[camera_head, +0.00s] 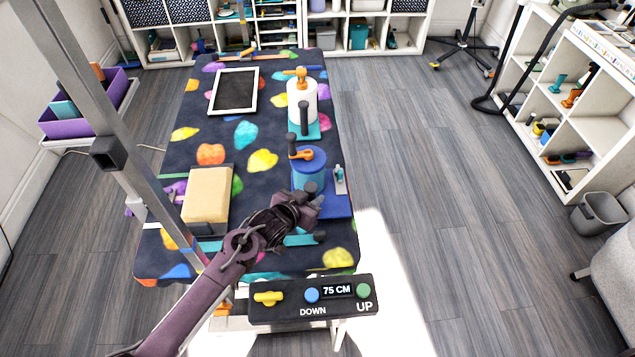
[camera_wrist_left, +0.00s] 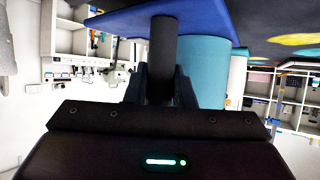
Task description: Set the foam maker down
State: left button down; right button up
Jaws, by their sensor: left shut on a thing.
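The foam maker is a blue cylinder (camera_head: 309,172) with an orange lever and dark knob on top, at the right side of the patterned table. My left gripper (camera_head: 311,196) is at its near side, shut on its dark upright handle. The left wrist view is upside down: the dark handle (camera_wrist_left: 163,50) stands between the fingers, with the teal cylinder (camera_wrist_left: 205,75) beside it. The blue mat (camera_head: 337,207) lies under and near the foam maker; it also shows in the wrist view (camera_wrist_left: 190,20). I cannot tell whether the base touches it. My right gripper is not in view.
A white cylinder (camera_head: 302,103) with an orange top stands behind on a teal base. A small item (camera_head: 340,180) is right of the foam maker. A tan block (camera_head: 207,193) lies left, a framed black panel (camera_head: 234,91) farther back. A control panel (camera_head: 312,299) is at the near edge.

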aim_at(311, 189)
pick_arm(q)
jog(key=shift+w+r+p, duration=0.1)
jog(key=shift+r+p, duration=1.05)
jog(key=shift+r, duration=0.45)
